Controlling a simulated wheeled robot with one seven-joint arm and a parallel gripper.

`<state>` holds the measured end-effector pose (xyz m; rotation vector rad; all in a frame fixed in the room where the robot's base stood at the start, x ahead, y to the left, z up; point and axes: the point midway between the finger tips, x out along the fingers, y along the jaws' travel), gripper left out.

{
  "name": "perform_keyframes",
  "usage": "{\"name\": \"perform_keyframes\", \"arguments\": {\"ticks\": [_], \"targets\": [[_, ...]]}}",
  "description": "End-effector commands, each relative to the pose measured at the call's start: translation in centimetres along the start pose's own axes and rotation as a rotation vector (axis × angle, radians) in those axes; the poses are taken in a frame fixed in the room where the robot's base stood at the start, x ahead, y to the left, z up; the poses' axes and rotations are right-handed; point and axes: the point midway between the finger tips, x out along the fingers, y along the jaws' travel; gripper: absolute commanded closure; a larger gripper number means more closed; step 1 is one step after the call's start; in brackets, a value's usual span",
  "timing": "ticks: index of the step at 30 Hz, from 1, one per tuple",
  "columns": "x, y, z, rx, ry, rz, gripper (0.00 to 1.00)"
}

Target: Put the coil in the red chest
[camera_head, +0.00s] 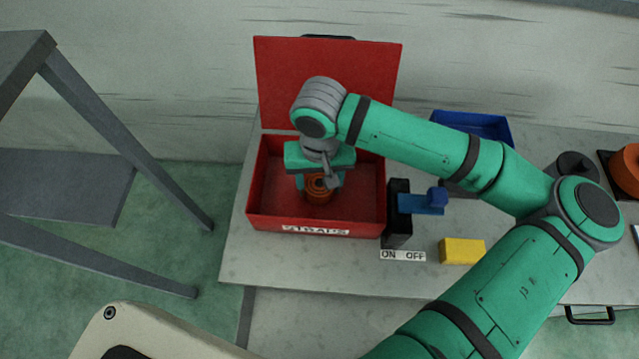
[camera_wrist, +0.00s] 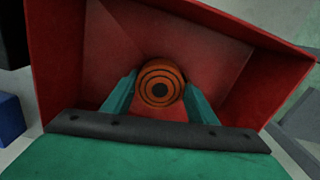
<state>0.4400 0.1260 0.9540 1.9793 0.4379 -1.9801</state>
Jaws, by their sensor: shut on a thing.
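The red chest (camera_head: 268,222) stands on the grey bench with its lid (camera_head: 285,75) open and leaning back. Its front carries a white label that reads as "STRAPS". The orange coil (camera_head: 319,193), with dark rings, is inside the chest's walls, near the middle. My gripper (camera_head: 319,184) reaches down into the chest and is shut on the coil. In the wrist view the coil (camera_wrist: 160,84) sits between my two green fingers, with the red chest (camera_wrist: 70,50) around it. I cannot tell whether the coil touches the chest floor.
A black switch post with a blue handle (camera_head: 422,203) stands right of the chest, behind an ON/OFF label. A yellow block (camera_head: 461,251) lies farther right. A blue bin (camera_head: 475,124) is behind my arm. Another orange round thing (camera_head: 627,169) is at the far right.

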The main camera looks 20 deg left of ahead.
Motion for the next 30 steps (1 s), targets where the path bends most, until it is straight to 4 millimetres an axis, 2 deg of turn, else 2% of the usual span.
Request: {"name": "perform_keyframes", "arguments": {"ticks": [3,15,16,18,30], "targets": [[0.71,-0.03,-0.01,-0.001,0.001,-0.001,0.75],[1.12,-0.04,0.01,0.000,0.000,-0.002,0.75],[1.09,-0.03,0.01,0.000,0.001,-0.001,0.41],[1.08,-0.02,0.01,0.000,0.001,-0.001,0.29],[0.50,-0.01,-0.03,-0.001,0.002,0.000,0.29]]}}
